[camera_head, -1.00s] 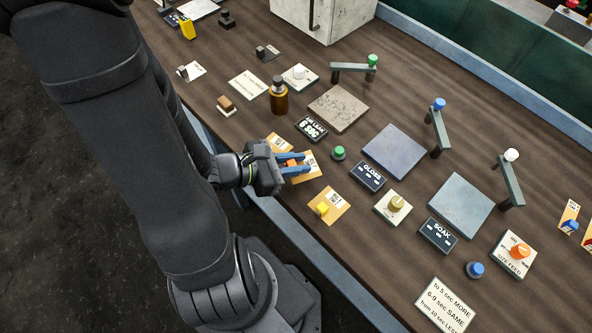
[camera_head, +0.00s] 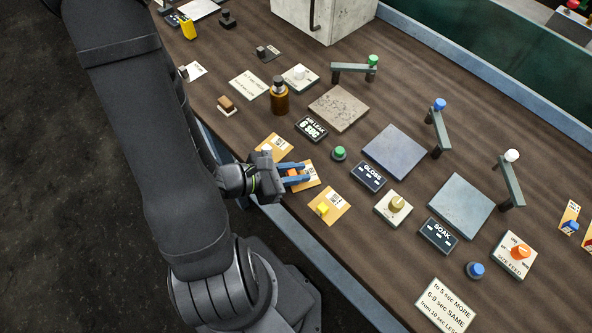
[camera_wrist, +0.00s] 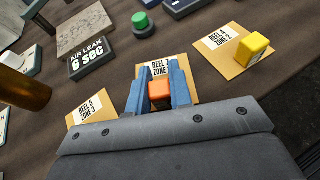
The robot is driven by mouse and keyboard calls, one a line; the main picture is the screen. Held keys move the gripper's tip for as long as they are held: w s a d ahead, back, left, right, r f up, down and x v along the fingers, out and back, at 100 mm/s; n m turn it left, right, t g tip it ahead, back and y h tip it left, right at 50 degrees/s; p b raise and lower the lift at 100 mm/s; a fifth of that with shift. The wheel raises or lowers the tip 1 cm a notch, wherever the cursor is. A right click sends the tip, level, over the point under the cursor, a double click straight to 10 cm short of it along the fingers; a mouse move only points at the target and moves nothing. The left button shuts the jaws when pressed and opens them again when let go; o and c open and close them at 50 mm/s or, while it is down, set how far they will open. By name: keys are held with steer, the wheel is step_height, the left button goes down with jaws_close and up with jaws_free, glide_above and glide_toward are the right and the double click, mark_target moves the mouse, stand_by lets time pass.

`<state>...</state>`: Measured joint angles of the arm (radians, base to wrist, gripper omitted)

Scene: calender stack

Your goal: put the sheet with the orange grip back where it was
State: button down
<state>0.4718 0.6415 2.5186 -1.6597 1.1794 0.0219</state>
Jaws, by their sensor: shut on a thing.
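The sheet with the orange grip (camera_head: 310,174) is a small orange-tan card with a white label, near the front edge of the table. In the wrist view its label (camera_wrist: 160,68) reads "REEL" and "ZONE", with the numbers unclear. My gripper (camera_head: 296,174) has its two blue fingers on either side of the orange grip (camera_wrist: 160,91) and is shut on it. The sheet sits between two similar sheets, at or just above the table; I cannot tell whether it touches. Its near part is hidden by my gripper.
A sheet with a yellow grip (camera_head: 337,206) lies to the right. Another sheet (camera_head: 280,143) lies to the left, partly hidden. Behind are a black "6 SEC" sign (camera_head: 311,128), a green button (camera_head: 339,153) and a brown bottle (camera_head: 279,98).

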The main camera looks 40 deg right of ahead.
steer(key=shift+f, duration=0.2)
steer(key=c, duration=1.3)
jaws_free()
steer(key=shift+r, duration=0.1)
steer(key=shift+r, duration=0.15)
steer(key=shift+w+a+r, duration=0.25)
steer(key=shift+w+a, duration=0.1)
steer(key=shift+a, duration=0.25)
steer(key=v, duration=1)
steer(key=shift+a, duration=0.25)
